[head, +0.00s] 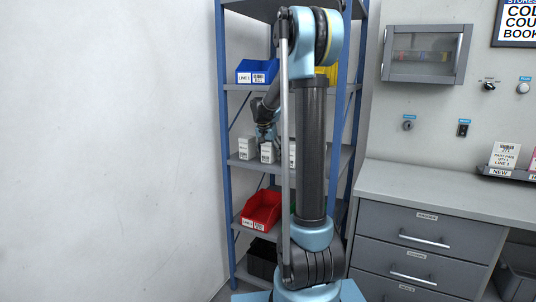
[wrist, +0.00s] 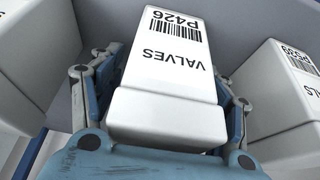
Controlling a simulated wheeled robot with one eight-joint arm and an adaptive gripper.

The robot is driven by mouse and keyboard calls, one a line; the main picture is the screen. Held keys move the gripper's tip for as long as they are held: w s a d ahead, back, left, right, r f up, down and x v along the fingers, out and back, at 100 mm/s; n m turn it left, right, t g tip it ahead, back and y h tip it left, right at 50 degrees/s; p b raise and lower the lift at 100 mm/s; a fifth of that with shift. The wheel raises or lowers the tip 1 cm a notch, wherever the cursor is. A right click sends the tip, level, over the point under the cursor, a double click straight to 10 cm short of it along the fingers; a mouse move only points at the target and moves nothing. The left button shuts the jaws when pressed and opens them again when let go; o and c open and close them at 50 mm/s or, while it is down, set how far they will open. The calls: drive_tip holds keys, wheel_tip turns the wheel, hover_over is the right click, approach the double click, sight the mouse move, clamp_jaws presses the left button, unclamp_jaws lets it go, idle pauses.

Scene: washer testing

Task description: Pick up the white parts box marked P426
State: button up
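The white parts box marked P426 and VALVES (wrist: 170,75) fills the middle of the wrist view, with its barcode label facing up. My gripper (wrist: 168,66) has one finger on each side of this box. Any small gap between the fingers and the box sides is hard to make out, so I cannot tell whether they press on it. In the head view my gripper (head: 266,135) is low over the middle shelf, at the small white boxes. The white box below it (head: 267,153) appears to stand on the shelf.
Another white box marked P539 (wrist: 290,90) stands close on the right in the wrist view, and a white box (wrist: 40,55) on the left. In the head view a blue bin (head: 243,72) is on the shelf above and a red bin (head: 262,208) below. Blue rack posts (head: 222,120) flank the shelves.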

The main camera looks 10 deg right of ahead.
drive_tip(key=c, duration=1.2)
drive_tip(key=shift+r, duration=0.1)
